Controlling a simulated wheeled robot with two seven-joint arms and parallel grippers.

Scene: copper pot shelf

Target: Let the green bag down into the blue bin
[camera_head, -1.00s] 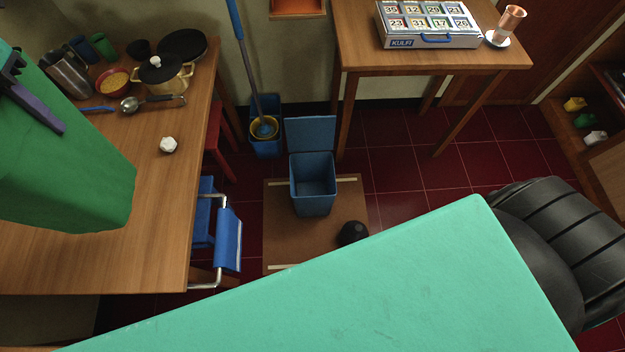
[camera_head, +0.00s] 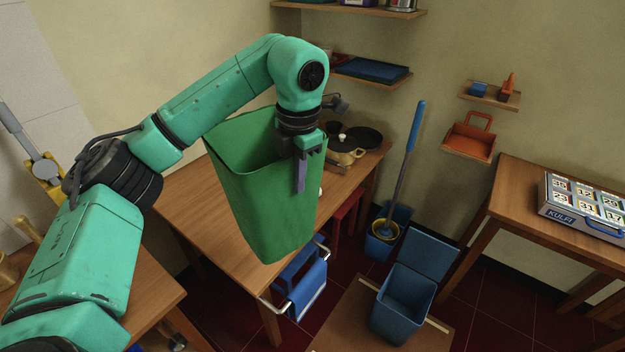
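The green bag (camera_head: 262,205) is a tall, open-topped bag hanging upright at the centre of the head view, in front of the wooden table. My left gripper (camera_head: 301,172) comes down from above at its right rim and is shut on it. One purple finger shows on the bag's outside; the other finger is hidden. My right gripper is not in view.
The wooden table (camera_head: 185,205) runs behind and left of the bag. A blue folding stool (camera_head: 303,285) stands between table and bin. A mop (camera_head: 405,165) stands in a blue bucket (camera_head: 388,243) behind. A second table (camera_head: 530,222) with a KULFI box (camera_head: 575,212) is at right.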

